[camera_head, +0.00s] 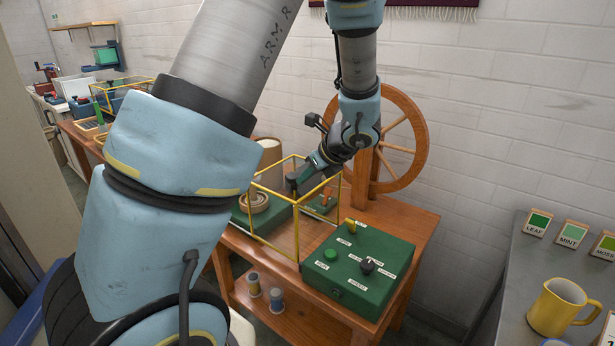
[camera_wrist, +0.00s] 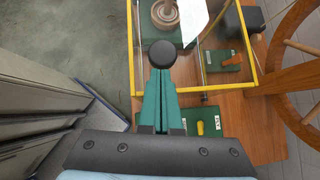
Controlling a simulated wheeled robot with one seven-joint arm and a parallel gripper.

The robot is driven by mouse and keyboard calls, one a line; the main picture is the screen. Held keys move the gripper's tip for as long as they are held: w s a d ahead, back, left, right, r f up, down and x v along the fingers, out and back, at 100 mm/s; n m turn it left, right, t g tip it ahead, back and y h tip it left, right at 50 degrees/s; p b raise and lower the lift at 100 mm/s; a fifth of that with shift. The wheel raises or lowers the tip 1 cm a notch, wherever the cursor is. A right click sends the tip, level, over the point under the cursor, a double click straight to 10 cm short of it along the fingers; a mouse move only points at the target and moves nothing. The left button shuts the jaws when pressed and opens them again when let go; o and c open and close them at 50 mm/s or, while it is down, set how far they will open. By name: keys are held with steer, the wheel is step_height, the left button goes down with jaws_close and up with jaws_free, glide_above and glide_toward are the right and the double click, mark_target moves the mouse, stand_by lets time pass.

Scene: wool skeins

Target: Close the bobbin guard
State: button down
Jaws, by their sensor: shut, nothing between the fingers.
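The bobbin guard (camera_head: 273,239) is a clear box with a yellow frame on the wooden spinning-wheel table. The wrist view also shows its yellow frame (camera_wrist: 133,50). A pale wound bobbin (camera_head: 254,201) sits on a green base at the guard's left part, and it also shows in the wrist view (camera_wrist: 165,13). A round black knob (camera_wrist: 162,54) appears at the tip of my gripper (camera_wrist: 160,72). My gripper's teal fingers are together and empty, at the guard's upper frame in the head view (camera_head: 298,181). I cannot tell whether they touch the knob, or how far the guard stands open.
A green control box (camera_head: 357,266) with a green button and black dial stands right of the guard. The wooden wheel (camera_head: 417,130) rises behind. Two spools (camera_head: 276,299) stand on the lower shelf. A grey table (camera_head: 510,290) with a yellow mug (camera_head: 562,307) is at right.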

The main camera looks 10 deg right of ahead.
steer(key=w+a, duration=1.2)
steer(key=w, duration=0.1)
steer(key=shift+a, duration=0.2)
steer(key=shift+w+a+r, duration=0.1)
steer(key=shift+w+a, duration=0.1)
steer(key=shift+r, duration=0.1)
